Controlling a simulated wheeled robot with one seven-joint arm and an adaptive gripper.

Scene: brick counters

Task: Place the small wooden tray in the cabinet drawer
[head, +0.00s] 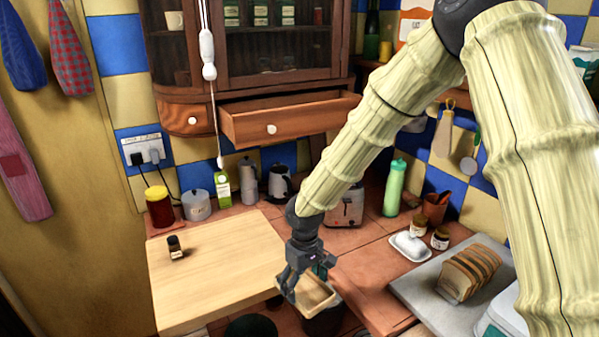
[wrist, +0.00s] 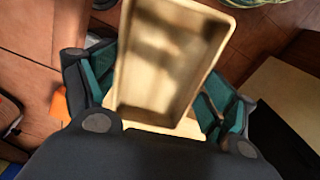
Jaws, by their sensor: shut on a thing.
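The small wooden tray (head: 314,294) is pale and shallow. It is held in my gripper (head: 307,283) beside the right front corner of the light wooden board. In the wrist view the tray (wrist: 168,62) sits tilted between the teal finger pads of my gripper (wrist: 160,100), which is shut on it. The cabinet drawer (head: 290,117) is pulled open, up on the wall cabinet and above and behind the gripper. The drawer's inside is mostly hidden by its front panel.
A light wooden board (head: 215,270) carries a small dark jar (head: 175,247). A white pull cord (head: 208,60) hangs left of the open drawer. A toaster (head: 345,205), a green bottle (head: 394,188) and sliced bread (head: 469,272) stand on the counter. A dark bin-like container (head: 325,322) is below the tray.

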